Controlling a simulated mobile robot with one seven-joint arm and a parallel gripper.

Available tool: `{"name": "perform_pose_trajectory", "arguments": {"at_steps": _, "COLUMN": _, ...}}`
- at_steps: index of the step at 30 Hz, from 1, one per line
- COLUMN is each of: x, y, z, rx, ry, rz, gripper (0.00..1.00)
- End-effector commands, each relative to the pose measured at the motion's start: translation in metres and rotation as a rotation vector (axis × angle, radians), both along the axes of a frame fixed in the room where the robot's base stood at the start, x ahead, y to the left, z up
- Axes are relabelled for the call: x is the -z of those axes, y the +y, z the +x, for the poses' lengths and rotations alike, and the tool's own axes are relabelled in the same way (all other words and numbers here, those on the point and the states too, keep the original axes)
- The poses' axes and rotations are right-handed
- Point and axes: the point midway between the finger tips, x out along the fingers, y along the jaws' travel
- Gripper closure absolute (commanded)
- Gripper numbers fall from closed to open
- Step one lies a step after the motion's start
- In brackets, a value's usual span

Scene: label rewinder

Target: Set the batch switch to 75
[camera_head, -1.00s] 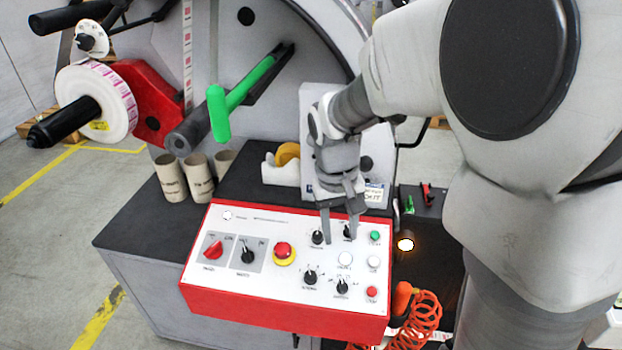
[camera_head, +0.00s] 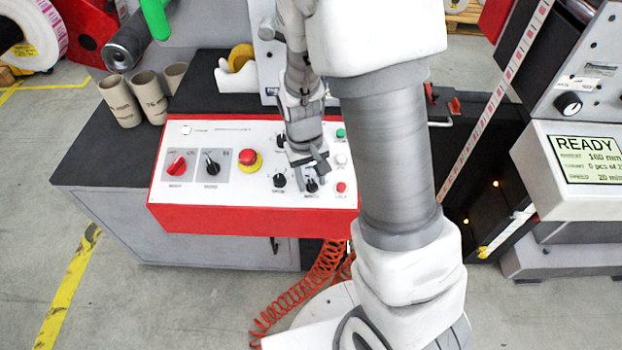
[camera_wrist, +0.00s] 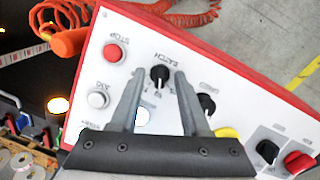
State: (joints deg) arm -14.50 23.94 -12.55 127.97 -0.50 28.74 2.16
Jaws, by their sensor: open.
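The batch switch (camera_wrist: 160,73) is a black rotary knob on the white face of the control panel (camera_head: 215,135). Its label reads upside down in the wrist view. My gripper (camera_wrist: 157,78) is open, its two grey fingers on either side of the switch; I cannot tell whether they touch it. In the head view my gripper (camera_head: 314,172) is over the lower right of the panel and partly covers the switch (camera_head: 312,185). The scale numbers and pointer setting are too small to read surely.
Close by are the speed knob (camera_wrist: 207,103), the red stop button (camera_wrist: 113,52) and a white button (camera_wrist: 98,99). The red emergency button (camera_head: 249,157) and two selector switches are farther left in the head view. An orange coiled hose (camera_head: 318,280) hangs in front.

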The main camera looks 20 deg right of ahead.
Motion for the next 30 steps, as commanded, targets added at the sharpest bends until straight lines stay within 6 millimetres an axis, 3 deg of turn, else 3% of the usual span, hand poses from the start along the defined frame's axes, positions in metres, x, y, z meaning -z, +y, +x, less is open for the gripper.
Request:
{"name": "perform_pose_trajectory", "arguments": {"at_steps": 9, "x": 0.0031, "y": -0.0003, "z": -0.0001, "rx": 0.000, "ry": 0.000, "rz": 0.000, "gripper": 0.54}}
{"name": "perform_pose_trajectory", "arguments": {"at_steps": 17, "x": 0.0030, "y": -0.0002, "z": -0.0001, "rx": -0.001, "ry": 0.000, "rz": 0.000, "gripper": 0.99}}
{"name": "perform_pose_trajectory", "arguments": {"at_steps": 30, "x": 0.0029, "y": -0.0005, "z": 0.0000, "rx": 0.016, "ry": -0.001, "rz": 0.005, "gripper": 1.00}}
